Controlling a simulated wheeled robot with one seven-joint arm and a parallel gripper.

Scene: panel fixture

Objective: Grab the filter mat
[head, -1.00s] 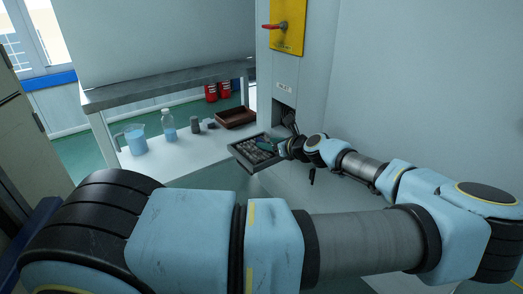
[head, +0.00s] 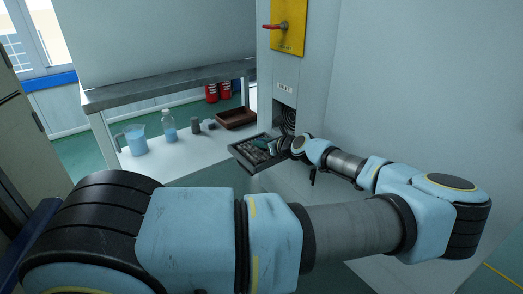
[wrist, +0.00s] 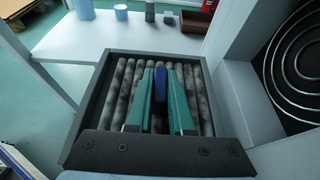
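The filter mat (wrist: 127,82) appears to be the grey, stained, ribbed pad lying in a dark, shallow tray (wrist: 85,108); in the head view the tray (head: 239,153) juts from the white cabinet. A blue tab (wrist: 160,82) stands up near the mat's middle. My gripper (wrist: 161,72) has two teal fingers, one on each side of the blue tab, with a gap between them; it also shows over the tray in the head view (head: 262,145). I cannot tell whether the fingers touch the tab. The fingers hide the mat's centre.
A cabinet opening with a round coiled grille (wrist: 297,62) is right of the tray. A white bench (head: 165,163) at left carries a beaker (head: 135,140), a bottle (head: 169,129), small grey items and a brown tray (head: 236,119). A red handle (head: 276,26) is above.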

